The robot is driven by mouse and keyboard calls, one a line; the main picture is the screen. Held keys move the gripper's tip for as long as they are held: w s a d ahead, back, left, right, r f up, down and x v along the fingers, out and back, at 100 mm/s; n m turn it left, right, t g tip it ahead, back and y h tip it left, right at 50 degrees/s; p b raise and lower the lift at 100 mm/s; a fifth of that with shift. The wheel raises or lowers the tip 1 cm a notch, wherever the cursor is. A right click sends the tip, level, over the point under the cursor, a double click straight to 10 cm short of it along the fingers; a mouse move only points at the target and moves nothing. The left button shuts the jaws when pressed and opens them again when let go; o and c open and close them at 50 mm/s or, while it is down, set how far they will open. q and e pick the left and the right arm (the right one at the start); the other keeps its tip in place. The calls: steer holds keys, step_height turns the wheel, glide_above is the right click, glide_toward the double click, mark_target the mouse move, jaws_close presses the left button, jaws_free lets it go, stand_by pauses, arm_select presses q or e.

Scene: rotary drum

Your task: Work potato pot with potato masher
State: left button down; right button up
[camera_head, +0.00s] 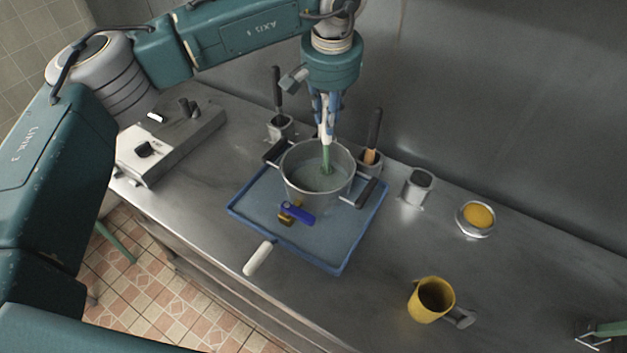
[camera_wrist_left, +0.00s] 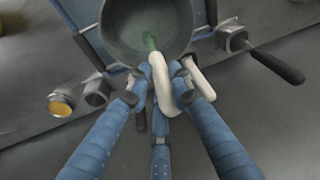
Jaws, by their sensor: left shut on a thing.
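The metal pot (camera_head: 303,187) with two dark side handles stands on a blue tray (camera_head: 335,266). It also shows at the top of the left wrist view (camera_wrist_left: 113,38). My left gripper (camera_head: 326,108) is above the pot, its blue fingers shut on the white handle (camera_wrist_left: 160,75) of the potato masher. The masher's green shaft (camera_head: 326,158) reaches down into the pot; it also shows in the left wrist view (camera_wrist_left: 150,41). The masher's lower end is at the pot's contents, which look grey-green; I cannot make out potato pieces. My right gripper is not in view.
Holders with dark-handled tools (camera_head: 374,130) stand close behind the pot. An empty metal holder (camera_head: 418,186), a yellow-filled dish (camera_head: 476,217) and a yellow mug (camera_head: 430,301) are to the right. A grey control box (camera_head: 170,140) is at left. Blue and brass items lie at the pot's front.

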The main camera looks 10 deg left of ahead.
arm_select(q)
steer(key=shift+s+a+f+b, duration=0.1)
steer(key=shift+s+a+b, duration=0.3)
steer(key=shift+s, duration=0.1)
steer(key=shift+s+a, duration=0.45)
steer(key=shift+s, duration=0.1)
steer(key=shift+s+a+b, duration=0.65)
steer(key=shift+s+a, duration=0.2)
steer(key=shift+s, duration=0.25)
steer(key=shift+d, duration=0.1)
